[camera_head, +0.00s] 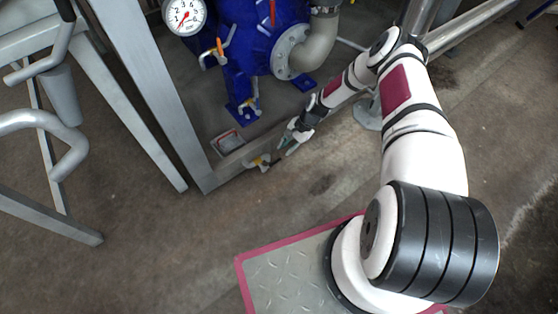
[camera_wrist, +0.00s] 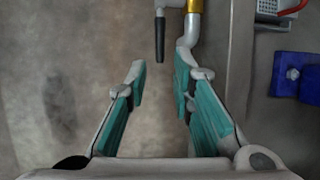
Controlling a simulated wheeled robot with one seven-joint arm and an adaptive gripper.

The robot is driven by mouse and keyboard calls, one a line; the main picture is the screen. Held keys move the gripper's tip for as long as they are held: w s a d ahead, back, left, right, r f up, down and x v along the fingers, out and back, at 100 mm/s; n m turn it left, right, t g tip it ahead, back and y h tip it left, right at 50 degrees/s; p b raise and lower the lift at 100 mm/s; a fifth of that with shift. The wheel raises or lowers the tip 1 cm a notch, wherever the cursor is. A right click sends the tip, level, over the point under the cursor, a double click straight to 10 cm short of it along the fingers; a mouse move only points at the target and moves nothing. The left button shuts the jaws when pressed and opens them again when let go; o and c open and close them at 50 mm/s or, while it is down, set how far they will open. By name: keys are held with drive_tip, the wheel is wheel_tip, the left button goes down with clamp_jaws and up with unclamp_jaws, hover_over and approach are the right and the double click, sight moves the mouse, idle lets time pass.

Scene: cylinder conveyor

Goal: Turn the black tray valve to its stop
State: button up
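The tray valve shows in the wrist view at top centre. Its black lever handle (camera_wrist: 160,36) points down the picture, beside a brass body (camera_wrist: 194,6) and a bent light-grey pipe (camera_wrist: 187,32). In the head view the small valve (camera_head: 261,160) sits at the low frame beam, left of my gripper (camera_head: 287,143). In the wrist view my gripper (camera_wrist: 160,64) is open, with teal pads on both fingers and nothing held. The handle's end lies in line with the gap between the fingertips; whether it is between them in depth I cannot tell.
A blue machine (camera_head: 240,45) with a white gauge (camera_head: 184,15) and other small valves stands behind the grey frame beam (camera_head: 245,155). A small grey tray (camera_head: 229,141) lies inside the frame. Grey railings (camera_head: 90,80) stand at left. The floor in front is clear.

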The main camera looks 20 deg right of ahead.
sight(277, 160)
drive_tip(key=b+x, duration=0.3)
drive_tip(key=x, duration=0.5)
drive_tip(key=shift+a+f, duration=0.1)
drive_tip(key=shift+f, duration=0.15)
clamp_jaws()
